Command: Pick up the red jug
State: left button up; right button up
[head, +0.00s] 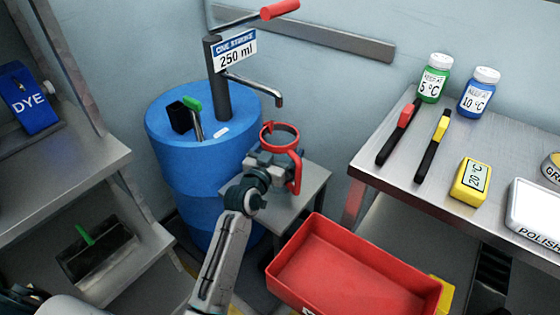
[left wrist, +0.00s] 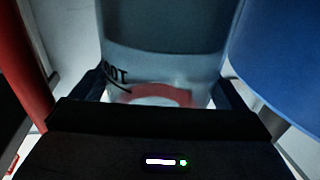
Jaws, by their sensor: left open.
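The red jug (head: 296,172) has a red rim and a red handle on its right side. It stands on a small grey stand below the drum's spout. In the left wrist view its see-through body (left wrist: 165,50) fills the space between the fingers, with dark lettering and a red ring at its bottom. My left gripper (head: 268,160) is at the jug in the head view. Its jaws (left wrist: 165,92) are open, one finger on each side of the jug's body. The gripper hides part of the jug's lower body. My right gripper is not in view.
A blue drum (head: 200,185) with a pump and a 250 ml sign (head: 235,52) stands left of the jug; its spout (head: 260,88) hangs just above. A red tray (head: 345,265) lies in front. A metal table (head: 400,180) with bottles stands right, shelves (head: 85,170) left.

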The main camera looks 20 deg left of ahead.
pick_arm(q)
jog(key=c, duration=0.7)
jog(key=shift+c, duration=0.7)
jog(key=shift+r, duration=0.2)
